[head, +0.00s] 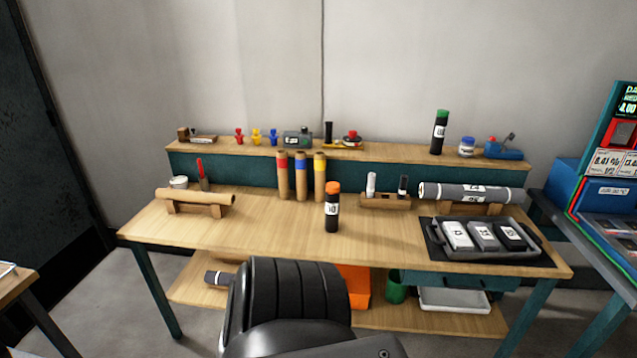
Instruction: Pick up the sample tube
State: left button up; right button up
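Two black tubes with white labels fit the name sample tube, and I cannot tell which one is meant. One tube with an orange cap (332,213) stands upright on the wooden workbench top (262,232), near its middle. The other tube with a green cap (439,133) stands upright on the raised back shelf (390,155), to the right. Neither of my grippers is in view, and nothing is seen touching either tube.
Three cardboard tubes (301,178) with coloured bands stand behind the orange-capped tube. A small wooden holder (385,203) is to its right, then a grey roll (470,193) and a dark tray (484,256). A cardboard roll (195,196) lies left. Bare bench surrounds the orange-capped tube's front.

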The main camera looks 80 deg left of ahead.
aim_at(332, 200)
jog(key=u, duration=0.75)
jog(key=i, duration=0.65)
jog(key=u, duration=0.8)
